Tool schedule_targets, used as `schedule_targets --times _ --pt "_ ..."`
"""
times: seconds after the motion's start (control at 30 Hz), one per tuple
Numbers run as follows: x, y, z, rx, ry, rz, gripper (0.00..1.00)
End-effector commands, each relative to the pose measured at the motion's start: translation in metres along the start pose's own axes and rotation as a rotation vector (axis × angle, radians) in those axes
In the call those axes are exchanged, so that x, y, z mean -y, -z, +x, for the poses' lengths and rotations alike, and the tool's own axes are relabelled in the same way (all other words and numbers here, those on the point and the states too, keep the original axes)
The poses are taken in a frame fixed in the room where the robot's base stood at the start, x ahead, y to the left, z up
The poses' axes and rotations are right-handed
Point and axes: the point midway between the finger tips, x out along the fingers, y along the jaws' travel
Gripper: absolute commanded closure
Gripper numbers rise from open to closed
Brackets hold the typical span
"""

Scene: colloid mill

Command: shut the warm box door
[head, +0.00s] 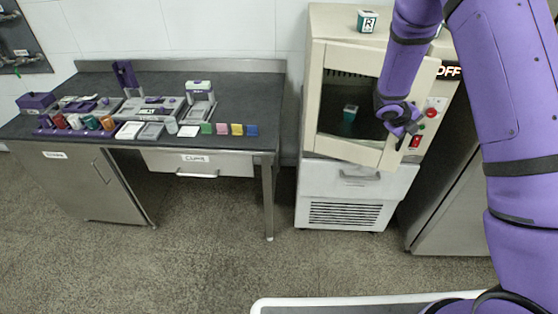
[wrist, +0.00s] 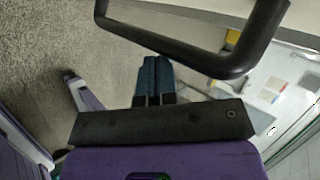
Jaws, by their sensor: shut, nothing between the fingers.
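The warm box (head: 432,112) is a cream cabinet at the right in the head view. Its door (head: 345,149), a cream frame around a dark window, stands somewhat ajar, with its right edge out from the body. A green-and-white container (head: 350,113) shows through the window. My gripper (head: 407,128) is at the right edge of the door and partly hides it. In the wrist view my gripper's two blue fingers (wrist: 153,82) are together with nothing between them. A black bar handle (wrist: 222,62) passes close beyond the fingertips; I cannot tell whether they touch it.
A red button and switch (head: 415,141) sit on the box's right panel, close to my gripper. A labelled container (head: 367,21) stands on top of the box. A grey drawer unit (head: 340,213) is below. A dark-topped bench (head: 250,102) with several small items stands left. Floor between is clear.

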Motion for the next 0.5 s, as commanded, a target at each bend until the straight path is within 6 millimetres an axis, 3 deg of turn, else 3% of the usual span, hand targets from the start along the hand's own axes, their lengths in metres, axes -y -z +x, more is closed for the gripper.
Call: schedule_targets --times 0.2,0.5 --pt "0.031 -0.037 0.033 0.065 0.000 -0.059 1.00" --pt "0.053 -0.074 0.057 0.168 0.000 -0.156 1.00"
